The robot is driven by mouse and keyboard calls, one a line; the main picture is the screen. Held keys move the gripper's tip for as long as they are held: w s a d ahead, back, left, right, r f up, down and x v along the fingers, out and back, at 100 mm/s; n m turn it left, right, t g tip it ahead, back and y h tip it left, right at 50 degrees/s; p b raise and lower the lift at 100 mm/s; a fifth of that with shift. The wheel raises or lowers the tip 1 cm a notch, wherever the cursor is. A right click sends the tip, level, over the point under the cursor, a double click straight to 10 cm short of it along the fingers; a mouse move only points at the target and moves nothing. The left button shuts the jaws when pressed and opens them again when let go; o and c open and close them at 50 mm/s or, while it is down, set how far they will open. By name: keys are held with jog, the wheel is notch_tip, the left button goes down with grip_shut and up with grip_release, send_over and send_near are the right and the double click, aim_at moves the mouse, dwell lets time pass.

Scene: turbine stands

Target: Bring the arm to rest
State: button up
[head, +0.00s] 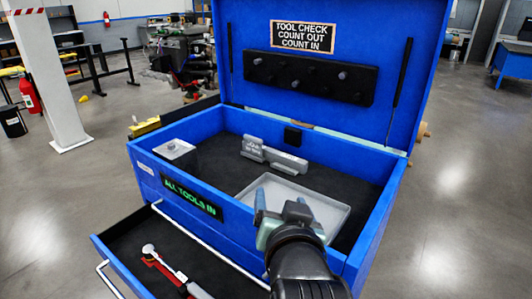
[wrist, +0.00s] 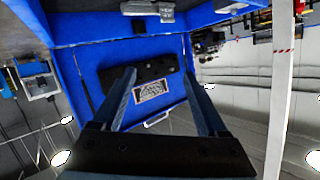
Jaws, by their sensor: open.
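My gripper (head: 279,206) is above the front right part of an open blue tool chest (head: 235,222), in front of a shallow grey tray (head: 330,212). In the wrist view my gripper (wrist: 160,76) has its two fingers apart with nothing between them. Beyond them are the raised lid (wrist: 90,60) and its black strip, seen upside down. My arm hides part of the tray and the chest's front right wall.
The lid (head: 400,40) stands open at the back. A grey labelled block (head: 272,156) and a grey box (head: 175,150) are inside the chest. An open drawer (head: 125,243) juts out front left, holding a red-and-white tool (head: 160,263). The floor at right is clear.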

jog(key=s+r+n+t, duration=0.1)
jog(key=s+r+t, duration=0.3)
jog(key=r, duration=0.7)
jog(key=s+a+r+n+t, duration=0.1)
jog(key=s+r+t, duration=0.3)
jog(key=r, duration=0.8)
jog(key=s+a+r+t, duration=0.1)
jog(key=s+r+t, duration=0.3)
jog(key=r, duration=0.7)
jog(key=s, duration=0.2)
jog(key=shift+s+a+r+n+t+h+p, duration=0.2)
jog(key=shift+s+a+n+t+h+p, duration=0.05)
jog(key=shift+s+n+t+h+p, duration=0.15)
